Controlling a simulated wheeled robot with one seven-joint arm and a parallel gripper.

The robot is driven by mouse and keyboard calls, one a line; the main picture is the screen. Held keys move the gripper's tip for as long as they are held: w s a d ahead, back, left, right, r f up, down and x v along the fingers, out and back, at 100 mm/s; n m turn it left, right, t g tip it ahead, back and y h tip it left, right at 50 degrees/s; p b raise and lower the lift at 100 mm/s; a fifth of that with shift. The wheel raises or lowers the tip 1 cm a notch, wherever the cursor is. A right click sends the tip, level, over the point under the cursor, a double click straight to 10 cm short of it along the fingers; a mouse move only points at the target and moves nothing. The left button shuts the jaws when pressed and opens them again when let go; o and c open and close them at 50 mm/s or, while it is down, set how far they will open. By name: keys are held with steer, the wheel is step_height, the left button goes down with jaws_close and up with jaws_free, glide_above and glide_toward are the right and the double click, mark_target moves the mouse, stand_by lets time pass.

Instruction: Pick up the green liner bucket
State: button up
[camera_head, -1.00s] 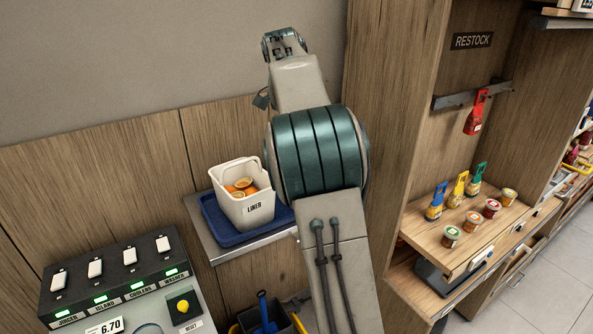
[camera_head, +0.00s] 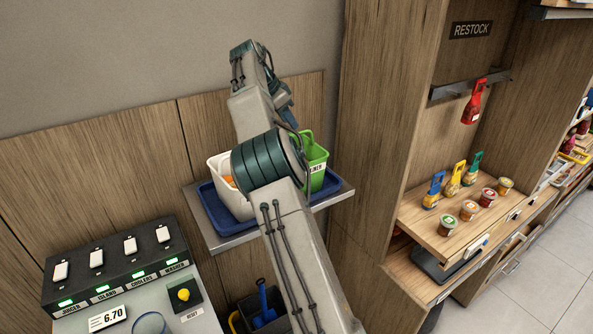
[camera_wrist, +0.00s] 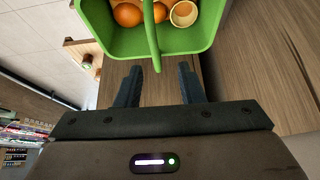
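The green liner bucket (camera_head: 314,166) stands at the right of the blue tray in the head view, partly hidden behind my arm. Its label reads "LINER" in part and its handle is up. In the wrist view the green bucket (camera_wrist: 188,43) fills the top, with oranges and a cut half inside. Its handle (camera_wrist: 151,38) runs down the picture, and its lower end appears between my fingertips. My gripper (camera_wrist: 160,71) is open, with its two fingers apart and nothing clasped. Whether a finger touches the handle, I cannot tell. The fingers are hidden in the head view.
A white bucket (camera_head: 219,172) with oranges stands at the left of the blue tray (camera_head: 213,213), close to the green one. The tray rests on a metal shelf (camera_head: 230,242) against the wood wall. A tall wooden cabinet (camera_head: 373,110) stands to the right.

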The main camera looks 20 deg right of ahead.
mark_target(296, 135)
steer(key=x, duration=0.5)
steer(key=shift+s+a+f, duration=0.15)
steer(key=shift+s+f, duration=0.2)
steer(key=shift+f, duration=0.1)
steer(key=shift+d+f, duration=0.3)
steer(key=shift+f, duration=0.15)
jaws_close()
steer(key=shift+r, duration=0.1)
stand_by(0.7)
